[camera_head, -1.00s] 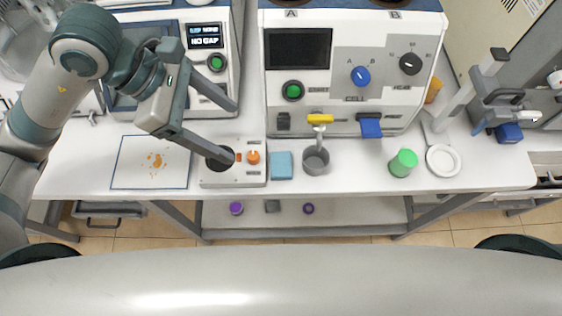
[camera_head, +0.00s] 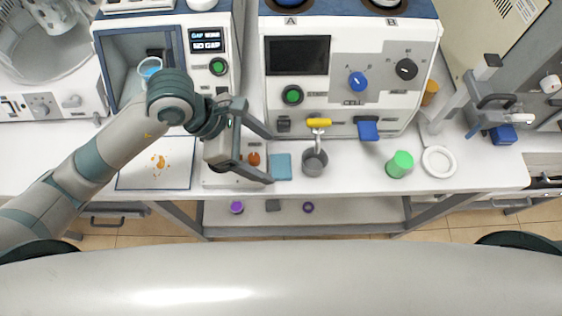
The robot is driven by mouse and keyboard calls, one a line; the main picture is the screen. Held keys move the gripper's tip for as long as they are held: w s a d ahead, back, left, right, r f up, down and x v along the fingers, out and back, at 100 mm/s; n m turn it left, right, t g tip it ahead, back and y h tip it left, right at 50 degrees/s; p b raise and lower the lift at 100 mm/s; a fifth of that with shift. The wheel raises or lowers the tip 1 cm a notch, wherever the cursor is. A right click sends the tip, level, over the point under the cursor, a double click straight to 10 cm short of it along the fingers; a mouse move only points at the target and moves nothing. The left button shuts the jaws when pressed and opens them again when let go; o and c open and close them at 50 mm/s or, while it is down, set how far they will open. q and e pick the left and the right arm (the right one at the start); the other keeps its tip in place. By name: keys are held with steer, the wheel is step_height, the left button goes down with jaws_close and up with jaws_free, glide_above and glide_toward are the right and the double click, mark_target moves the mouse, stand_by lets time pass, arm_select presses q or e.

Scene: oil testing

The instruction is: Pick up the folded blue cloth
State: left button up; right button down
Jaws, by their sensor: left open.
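The folded blue cloth (camera_head: 282,168) is a small light-blue square lying flat on the white bench. It is between the white device with the orange knob and the grey metal cup. My left gripper (camera_head: 271,160) is open, its two fingers pointing right. The fingertips are at the cloth's left side in the picture, one near its upper left corner and one near its lower left. I cannot tell how high above the bench they are. My right gripper is not in view.
The grey cup (camera_head: 314,162) stands close right of the cloth, under a yellow-handled tap (camera_head: 319,123). A green-lidded container (camera_head: 399,164) and white ring (camera_head: 438,162) are farther right. A stained sheet (camera_head: 155,176) lies left. The large test machine (camera_head: 345,75) stands behind.

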mark_target(281, 164)
arm_select(q)
steer(key=shift+d+f+p, duration=0.25)
steer(key=shift+d+p, duration=0.1)
steer(key=shift+p, duration=0.15)
steer(key=p+x, duration=0.2)
steer(key=x, duration=0.1)
steer(key=shift+s+d+f, duration=0.1)
steer(key=shift+d+f, duration=0.15)
steer(key=shift+f, duration=0.1)
steer(key=shift+d+f, duration=0.1)
steer(key=shift+f, duration=0.15)
steer(key=shift+c, duration=0.6)
steer(key=c, duration=1)
